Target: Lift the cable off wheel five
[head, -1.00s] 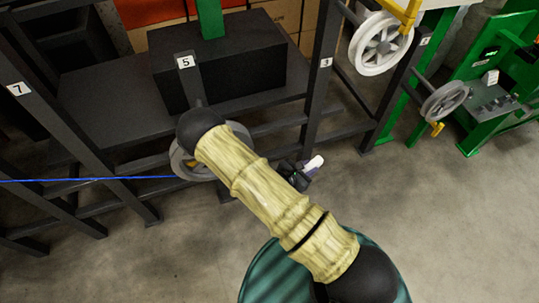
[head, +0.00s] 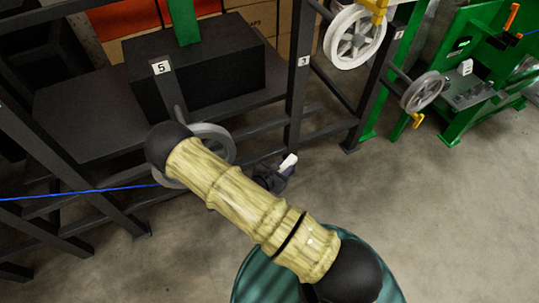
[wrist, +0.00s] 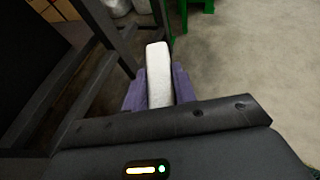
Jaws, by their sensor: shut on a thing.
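Wheel five (head: 222,143) is a grey wheel below the post with the label 5, partly hidden by my arm in the head view. The blue cable (head: 80,191) runs in from the left edge to the wheel's left side, where my arm hides it. My gripper (head: 287,165) is to the right of wheel five, beyond my forearm. Whether the cable still touches the wheel is hidden.
A dark rack with slanted posts and a black block (head: 210,75) stands behind wheel five. A white wheel (head: 355,38) and a smaller grey wheel (head: 422,92) are at the right, near a green machine (head: 480,95). The floor at lower right is clear.

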